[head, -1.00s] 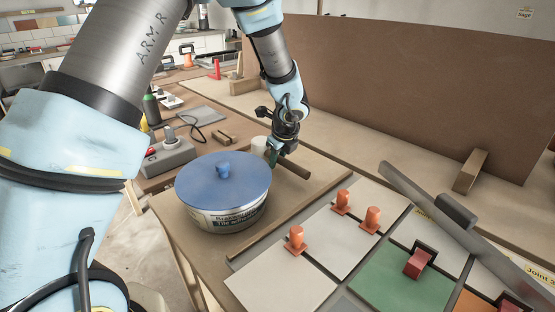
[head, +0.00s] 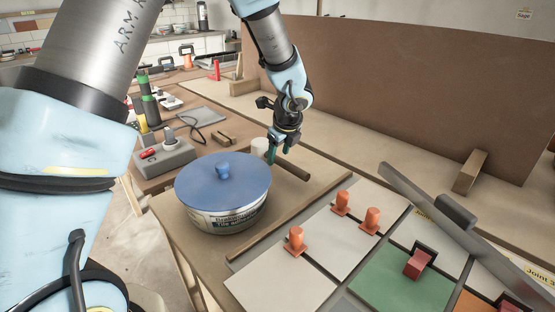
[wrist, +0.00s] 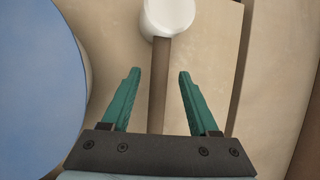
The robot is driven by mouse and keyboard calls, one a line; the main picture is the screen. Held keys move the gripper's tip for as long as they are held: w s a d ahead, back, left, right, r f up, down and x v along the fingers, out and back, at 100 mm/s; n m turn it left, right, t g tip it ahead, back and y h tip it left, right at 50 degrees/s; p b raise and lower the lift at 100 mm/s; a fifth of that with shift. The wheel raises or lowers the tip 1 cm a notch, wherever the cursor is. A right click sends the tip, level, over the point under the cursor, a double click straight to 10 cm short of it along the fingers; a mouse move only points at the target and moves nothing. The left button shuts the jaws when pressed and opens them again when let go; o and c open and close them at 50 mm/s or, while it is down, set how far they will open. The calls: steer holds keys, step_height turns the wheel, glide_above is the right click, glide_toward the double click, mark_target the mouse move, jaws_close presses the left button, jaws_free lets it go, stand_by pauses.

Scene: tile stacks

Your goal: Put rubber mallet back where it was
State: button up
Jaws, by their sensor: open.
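The rubber mallet has a white head (wrist: 168,16) and a brown handle (wrist: 157,85). In the wrist view the handle runs from the head down between my two spread green fingers, touching neither. My gripper (head: 280,157) is open and empty, pointing down just right of the mallet head. It also shows in the wrist view (wrist: 157,75), with the lower handle end hidden behind the gripper body.
The blue-lidded bucket (head: 222,180) stands close on the left of my gripper. Tiles with orange clips (head: 372,220) fill the front right. A grey device (head: 165,157) stands at left. A tall brown board (head: 400,90) rises behind.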

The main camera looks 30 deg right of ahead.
steer(key=v, duration=0.8)
steer(key=shift+r, duration=0.2)
steer(key=shift+s, duration=0.15)
